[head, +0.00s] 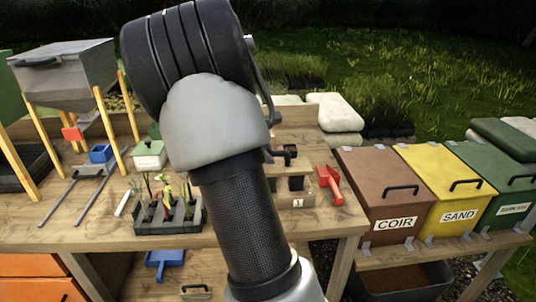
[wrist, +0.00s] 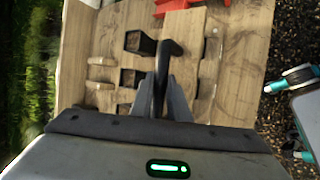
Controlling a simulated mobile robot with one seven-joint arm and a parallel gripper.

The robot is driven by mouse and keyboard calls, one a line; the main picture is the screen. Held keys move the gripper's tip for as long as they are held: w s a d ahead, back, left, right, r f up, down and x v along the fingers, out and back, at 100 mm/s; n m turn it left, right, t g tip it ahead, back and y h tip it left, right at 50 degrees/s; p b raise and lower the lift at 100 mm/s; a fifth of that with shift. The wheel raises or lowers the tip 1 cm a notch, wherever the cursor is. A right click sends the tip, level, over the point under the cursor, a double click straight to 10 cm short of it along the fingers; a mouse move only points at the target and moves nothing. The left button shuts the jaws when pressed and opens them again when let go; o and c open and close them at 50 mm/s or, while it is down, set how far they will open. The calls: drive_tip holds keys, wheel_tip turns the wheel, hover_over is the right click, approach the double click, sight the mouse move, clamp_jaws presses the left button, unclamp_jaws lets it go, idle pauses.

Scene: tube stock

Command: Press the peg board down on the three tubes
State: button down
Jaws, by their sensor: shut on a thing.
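The peg board's black handle (wrist: 166,60) rises between my gripper's fingers (wrist: 163,95) in the wrist view, and they are shut on it. Dark square tubes (wrist: 141,43) show beside the handle, one of them partly behind my gripper. In the head view, dark tubes (head: 296,183) show in a wooden holder (head: 299,202) labelled 3, just right of my forearm. My arm hides my gripper and much of the board there. I cannot tell whether the board touches the tubes.
A red scoop (head: 329,184) lies right of the holder. A dark tray of seedlings (head: 170,217) stands left of my arm. Brown COIR (head: 389,184), yellow SAND (head: 446,184) and green bins stand at the right. The bench front (head: 325,222) is mostly clear.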

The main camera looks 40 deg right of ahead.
drive_tip(key=shift+r+p, duration=1.2)
drive_tip(key=shift+r, duration=0.3)
drive_tip(key=shift+r+p, duration=2.65)
drive_tip(key=shift+r, duration=0.75)
drive_tip(key=shift+a, duration=0.1)
